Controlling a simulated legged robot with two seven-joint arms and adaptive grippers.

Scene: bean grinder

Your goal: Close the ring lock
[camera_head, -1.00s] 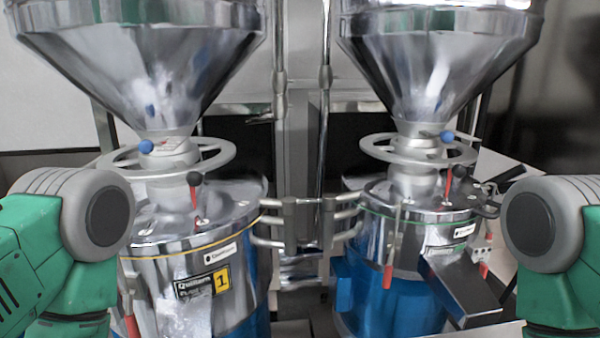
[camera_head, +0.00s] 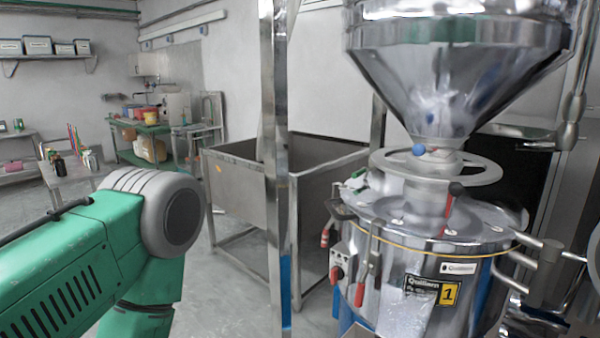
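A bean grinder (camera_head: 470,275) with a "1" label stands at the right in the head view. Its shiny metal lid has a thin yellow line around its edge. Above the lid is a grey ring-shaped handwheel (camera_head: 487,172) with a blue knob (camera_head: 418,149). A red lever with a black knob (camera_head: 456,189) stands up from the lid. Red-handled levers (camera_head: 374,268) hang at the grinder's left side. I cannot tell which part is the ring lock, or its state. My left arm's green and grey links show at the left. Neither gripper is in view.
A metal post (camera_head: 281,150) stands left of the grinder, by an open steel bin (camera_head: 236,188). A funnel hopper (camera_head: 450,75) tops the grinder. A green workbench (camera_head: 148,128) and shelves are farther back at the left. Grey floor lies open between them.

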